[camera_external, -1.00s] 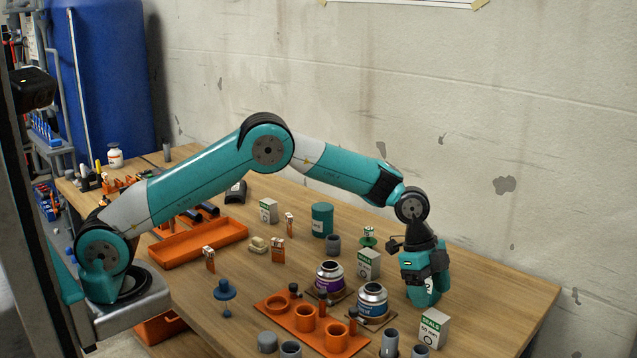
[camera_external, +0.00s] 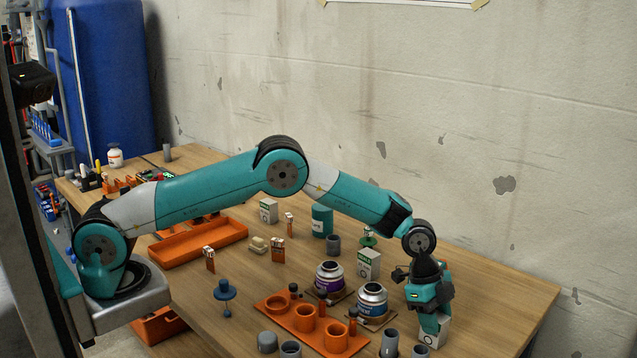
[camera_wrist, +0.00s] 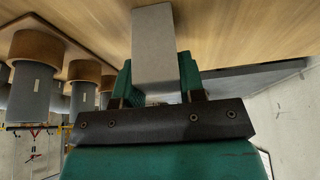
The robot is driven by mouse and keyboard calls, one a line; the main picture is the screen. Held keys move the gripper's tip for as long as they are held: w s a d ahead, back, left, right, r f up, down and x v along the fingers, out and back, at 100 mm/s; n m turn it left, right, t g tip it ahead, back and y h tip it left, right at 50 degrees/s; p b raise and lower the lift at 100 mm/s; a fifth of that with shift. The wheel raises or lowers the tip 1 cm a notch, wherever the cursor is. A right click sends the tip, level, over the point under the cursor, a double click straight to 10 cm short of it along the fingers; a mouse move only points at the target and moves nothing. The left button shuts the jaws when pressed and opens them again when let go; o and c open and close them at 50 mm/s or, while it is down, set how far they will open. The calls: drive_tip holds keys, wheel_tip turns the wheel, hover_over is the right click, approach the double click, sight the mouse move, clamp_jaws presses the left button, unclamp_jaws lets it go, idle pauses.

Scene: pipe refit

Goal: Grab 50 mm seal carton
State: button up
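The white seal carton (camera_external: 441,333) stands near the front right of the table; an earlier view shows its label as "SEALS 50 mm". My gripper (camera_external: 430,322) is lowered over it and hides most of it in the external view. In the wrist view, the grey-white carton (camera_wrist: 153,50) lies between the two green fingers of my gripper (camera_wrist: 158,75), one on each side. The fingers look close to its sides, but whether they press on it cannot be told. The carton does not look lifted.
Another green-and-white seal carton (camera_external: 369,264) stands behind paint-like tins, including a blue-labelled tin (camera_external: 372,302). Grey pipe fittings (camera_external: 389,343) stand close left of my gripper. An orange fixture (camera_external: 306,325) lies further left. The table to the right is clear.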

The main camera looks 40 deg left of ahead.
drive_tip(key=c, duration=0.3)
drive_tip(key=shift+r, duration=0.15)
